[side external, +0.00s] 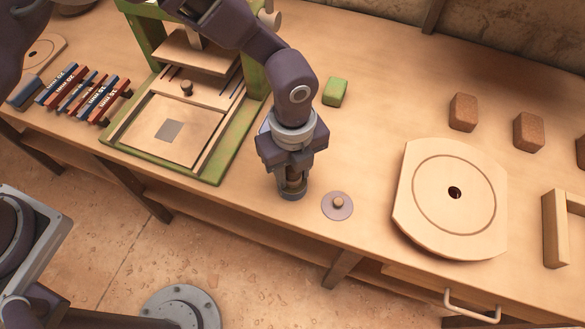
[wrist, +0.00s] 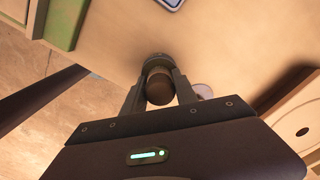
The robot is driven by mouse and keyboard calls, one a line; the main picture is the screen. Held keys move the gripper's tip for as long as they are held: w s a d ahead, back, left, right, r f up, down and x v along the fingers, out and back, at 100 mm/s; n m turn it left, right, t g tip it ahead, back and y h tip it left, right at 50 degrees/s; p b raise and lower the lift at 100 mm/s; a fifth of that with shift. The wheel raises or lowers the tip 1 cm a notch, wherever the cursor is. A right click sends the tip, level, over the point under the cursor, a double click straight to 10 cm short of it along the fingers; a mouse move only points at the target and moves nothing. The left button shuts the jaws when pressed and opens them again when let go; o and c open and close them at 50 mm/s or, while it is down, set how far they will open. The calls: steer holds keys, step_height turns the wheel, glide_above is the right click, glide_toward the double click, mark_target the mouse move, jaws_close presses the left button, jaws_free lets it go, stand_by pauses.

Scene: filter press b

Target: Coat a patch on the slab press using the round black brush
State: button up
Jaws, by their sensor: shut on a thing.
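The round black brush (side external: 293,193) has a brown wooden handle and a dark round base. My gripper (side external: 290,176) is shut on its handle and holds it upright, base down, near the bench's front edge. I cannot tell whether the base touches the bench. In the wrist view the brush (wrist: 157,82) sits between the two fingers. The slab press (side external: 215,168) has a green frame and a pale bed, to the left of my gripper. A grey square patch (side external: 168,131) lies on the bed. A small dark knob (side external: 186,88) stands further back on the bed.
A grey disc with a knob (side external: 337,206) lies just right of the brush. A green block (side external: 335,92) is behind. A round-grooved board (side external: 425,220) and brown blocks (side external: 463,112) are at right. Red and blue labelled bars (side external: 85,95) lie left of the press.

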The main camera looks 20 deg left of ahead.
stand_by(0.4)
steer(key=shift+r, duration=3.5)
